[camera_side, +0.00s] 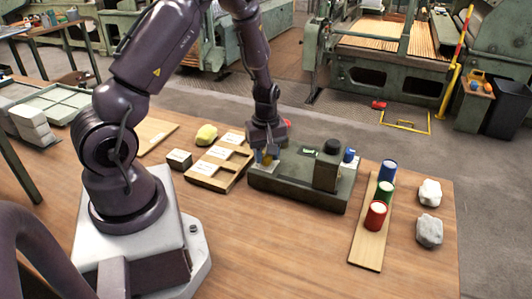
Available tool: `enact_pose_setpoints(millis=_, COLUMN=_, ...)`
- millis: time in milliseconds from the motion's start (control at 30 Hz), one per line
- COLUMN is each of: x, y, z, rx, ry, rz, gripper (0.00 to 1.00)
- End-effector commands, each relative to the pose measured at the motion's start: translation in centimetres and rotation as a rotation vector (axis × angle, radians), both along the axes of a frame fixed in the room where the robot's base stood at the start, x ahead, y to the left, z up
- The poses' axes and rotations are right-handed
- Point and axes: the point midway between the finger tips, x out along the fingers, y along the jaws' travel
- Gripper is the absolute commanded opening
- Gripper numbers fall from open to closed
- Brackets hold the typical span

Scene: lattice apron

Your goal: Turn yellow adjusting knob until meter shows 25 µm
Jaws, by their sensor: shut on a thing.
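My gripper (265,153) points down over the left end of a dark green-grey instrument (300,192) on the wooden table. Its fingers are closed around the yellow adjusting knob (268,159), of which only a small bit shows between them. A small green display (308,151), which looks like the meter, sits on the instrument's top; its reading is too small to make out. A dark upright block with a round black top (331,147) and a blue knob (349,156) stand at the instrument's right end.
The table's front middle is clear.

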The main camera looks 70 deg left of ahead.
Motion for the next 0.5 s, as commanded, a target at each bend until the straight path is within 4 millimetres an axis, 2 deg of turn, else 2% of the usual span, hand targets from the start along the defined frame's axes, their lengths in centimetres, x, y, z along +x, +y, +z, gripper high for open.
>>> enact_pose_setpoints(millis=500, x=0.05, y=0.03, z=0.04, rx=0.001, ry=-0.002, rz=-0.389, gripper=0.12)
